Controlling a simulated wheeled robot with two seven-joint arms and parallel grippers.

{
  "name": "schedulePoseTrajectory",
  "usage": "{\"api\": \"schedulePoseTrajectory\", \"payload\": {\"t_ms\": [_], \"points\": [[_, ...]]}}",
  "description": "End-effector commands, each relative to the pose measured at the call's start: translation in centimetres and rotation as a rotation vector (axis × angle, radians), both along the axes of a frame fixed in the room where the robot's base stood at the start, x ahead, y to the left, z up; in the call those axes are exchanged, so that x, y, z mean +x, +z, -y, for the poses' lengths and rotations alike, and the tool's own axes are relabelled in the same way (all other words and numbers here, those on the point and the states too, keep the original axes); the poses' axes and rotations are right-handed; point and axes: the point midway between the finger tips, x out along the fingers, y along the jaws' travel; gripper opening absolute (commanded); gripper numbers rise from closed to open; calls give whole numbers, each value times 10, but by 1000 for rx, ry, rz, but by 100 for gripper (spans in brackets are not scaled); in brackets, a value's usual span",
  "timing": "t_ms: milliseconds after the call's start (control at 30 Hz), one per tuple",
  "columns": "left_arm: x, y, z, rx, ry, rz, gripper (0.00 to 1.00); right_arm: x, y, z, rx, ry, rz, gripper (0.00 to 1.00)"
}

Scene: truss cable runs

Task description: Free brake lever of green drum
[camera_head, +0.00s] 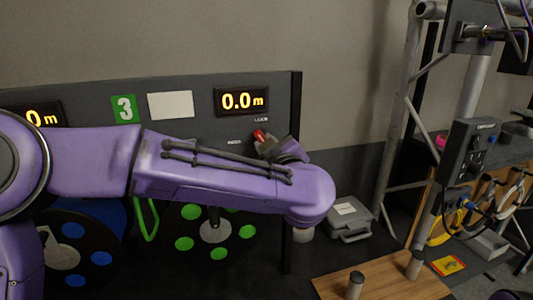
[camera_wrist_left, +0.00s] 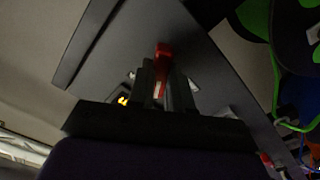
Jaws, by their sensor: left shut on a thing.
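The green drum (camera_head: 246,232), a dark reel with green spots, stands below the grey panel, partly hidden by my left arm. It also shows at the upper right of the left wrist view (camera_wrist_left: 255,17). The red brake lever (camera_head: 259,135) is on the panel under the right-hand display. In the left wrist view the red lever (camera_wrist_left: 164,50) lies between the fingertips. My left gripper (camera_head: 266,146) is shut on it. The fingers (camera_wrist_left: 161,80) point at the panel. The lever's base is hidden, and its exact angle is unclear. My right gripper is not in view.
The panel (camera_head: 197,132) carries a green 3 sign (camera_head: 123,109), a blank white plate (camera_head: 170,105) and a display (camera_head: 241,101) reading 0.0 m. A blue-spotted drum (camera_head: 101,258) stands left. A grey case (camera_head: 348,218), wooden board (camera_head: 385,284) and truss stand (camera_head: 396,125) are right.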

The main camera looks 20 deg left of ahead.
Motion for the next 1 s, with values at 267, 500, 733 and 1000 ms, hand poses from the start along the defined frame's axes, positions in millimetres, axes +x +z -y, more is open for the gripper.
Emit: {"api": "schedulePoseTrajectory", "payload": {"t_ms": [267, 500, 733, 1000], "points": [[0, -6, -1, -217, 0, 146, 0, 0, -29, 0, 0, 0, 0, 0], [0, -7, -1, -407, -1, 275, 0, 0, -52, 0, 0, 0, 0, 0], [0, -7, -1, -577, -2, 389, 0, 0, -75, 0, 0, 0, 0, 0], [0, -4, -1, -730, -3, 495, 0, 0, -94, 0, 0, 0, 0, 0]]}}
